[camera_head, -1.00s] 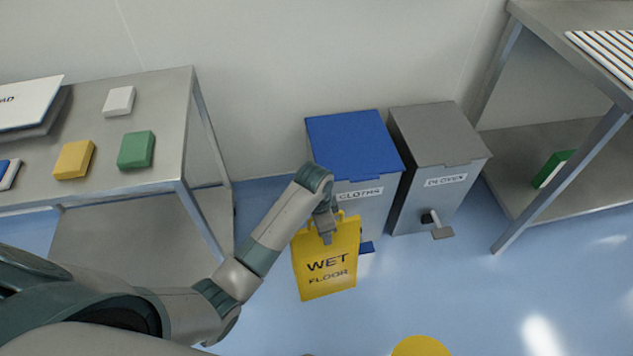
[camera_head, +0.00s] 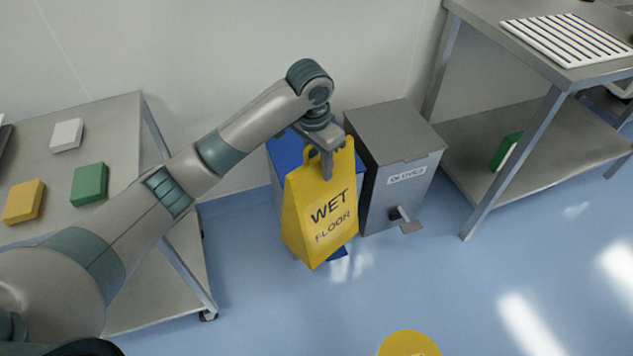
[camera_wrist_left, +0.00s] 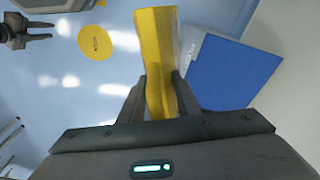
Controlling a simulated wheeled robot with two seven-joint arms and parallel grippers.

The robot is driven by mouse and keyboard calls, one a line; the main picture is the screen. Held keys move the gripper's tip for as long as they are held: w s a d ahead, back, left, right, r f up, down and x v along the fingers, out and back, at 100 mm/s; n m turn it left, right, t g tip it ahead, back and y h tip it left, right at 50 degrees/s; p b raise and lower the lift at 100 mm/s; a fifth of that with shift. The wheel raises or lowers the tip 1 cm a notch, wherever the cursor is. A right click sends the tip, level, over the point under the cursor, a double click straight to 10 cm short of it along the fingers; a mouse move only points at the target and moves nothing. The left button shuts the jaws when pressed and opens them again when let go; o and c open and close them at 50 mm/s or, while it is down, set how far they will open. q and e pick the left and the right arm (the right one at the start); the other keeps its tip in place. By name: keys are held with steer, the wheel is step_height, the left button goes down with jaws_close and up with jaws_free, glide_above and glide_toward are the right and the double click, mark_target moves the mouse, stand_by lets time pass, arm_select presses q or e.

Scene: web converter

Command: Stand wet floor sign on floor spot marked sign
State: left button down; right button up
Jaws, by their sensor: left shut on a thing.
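The yellow wet floor sign (camera_head: 320,212) hangs from my left gripper (camera_head: 327,165), which is shut on its top. It is held in front of the bins, slightly tilted, and seems to be above the floor. In the left wrist view the sign (camera_wrist_left: 158,60) is between the two fingers (camera_wrist_left: 160,98). The yellow round floor spot (camera_head: 409,344) shows at the bottom edge of the head view, partly cut off. It is whole in the left wrist view (camera_wrist_left: 95,43), apart from the sign. My right gripper (camera_wrist_left: 15,32) shows at the left of the wrist view with its fingers apart.
A blue-lidded bin (camera_head: 285,155) stands behind the sign, and a grey gloves bin (camera_head: 400,165) stands beside it. A steel table (camera_head: 120,125) is at left, a steel shelf table (camera_head: 480,25) at right.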

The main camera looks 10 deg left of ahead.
arm_select(q)
steer(key=s+a+r+n, duration=0.1)
steer(key=r, duration=0.1)
steer(key=r+n, duration=0.1)
steer(key=r, duration=0.1)
steer(key=s+a+r, duration=0.1)
steer(key=r, duration=0.2)
steer(key=shift+s+a+r+n, duration=0.1)
steer(key=shift+s+a+n, duration=0.25)
steer(key=shift+n, duration=0.05)
steer(key=s+a+r+n, duration=0.4)
steer(key=s+a, duration=0.1)
steer(key=a, duration=0.1)
steer(key=shift+s+a+r+n+y, duration=0.2)
steer(key=shift+a+n+y, duration=0.1)
steer(key=shift+a+y, duration=0.1)
steer(key=shift+w, duration=0.1)
